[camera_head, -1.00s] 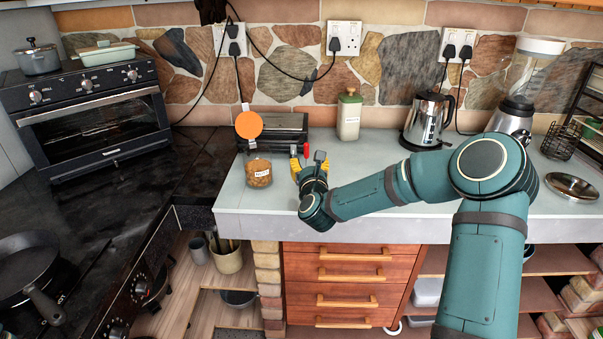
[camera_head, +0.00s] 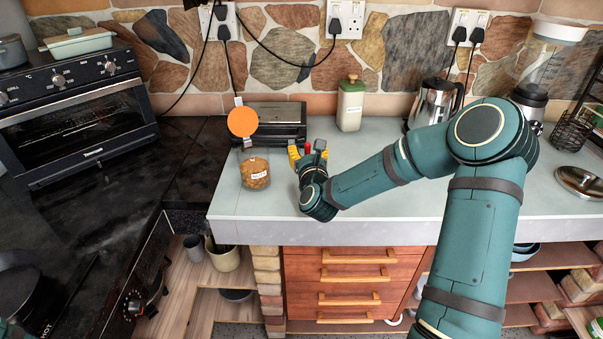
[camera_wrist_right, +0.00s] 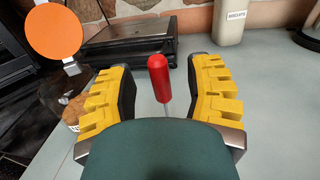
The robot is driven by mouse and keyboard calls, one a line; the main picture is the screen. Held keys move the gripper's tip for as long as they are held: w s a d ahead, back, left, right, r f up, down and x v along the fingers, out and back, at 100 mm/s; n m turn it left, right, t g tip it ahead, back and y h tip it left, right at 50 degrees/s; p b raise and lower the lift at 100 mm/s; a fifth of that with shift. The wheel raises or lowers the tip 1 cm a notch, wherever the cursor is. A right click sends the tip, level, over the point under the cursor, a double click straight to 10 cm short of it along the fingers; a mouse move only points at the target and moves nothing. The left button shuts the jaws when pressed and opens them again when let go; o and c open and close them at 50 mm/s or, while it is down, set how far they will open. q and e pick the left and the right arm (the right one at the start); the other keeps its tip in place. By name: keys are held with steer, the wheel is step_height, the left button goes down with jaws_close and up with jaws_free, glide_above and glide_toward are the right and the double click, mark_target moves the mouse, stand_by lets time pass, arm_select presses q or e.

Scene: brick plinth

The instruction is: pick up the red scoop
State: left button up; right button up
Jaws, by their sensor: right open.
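The red scoop (camera_wrist_right: 158,77) shows as an upright red handle with a thin pale stem below it in the right wrist view. Its lower end is hidden behind my wrist. In the head view only a small red bit of the scoop (camera_head: 308,147) shows at my right gripper (camera_head: 307,153). In the wrist view my right gripper (camera_wrist_right: 166,95) is open, with one yellow-padded finger on each side of the handle. There is a clear gap on both sides, and neither finger touches it. My left gripper is not in view.
A labelled jar (camera_head: 255,174) stands left of the gripper. An orange disc (camera_head: 242,121) stands behind it, by a dark appliance (camera_head: 277,118). A green-lidded container (camera_head: 350,105) and a kettle (camera_head: 434,101) stand at the back. The front counter (camera_head: 400,217) is clear.

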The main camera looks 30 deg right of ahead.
steer(key=shift+w+d, duration=0.1)
steer(key=shift+w, duration=0.1)
steer(key=shift+s, duration=0.15)
jaws_close()
steer(key=shift+r, duration=0.15)
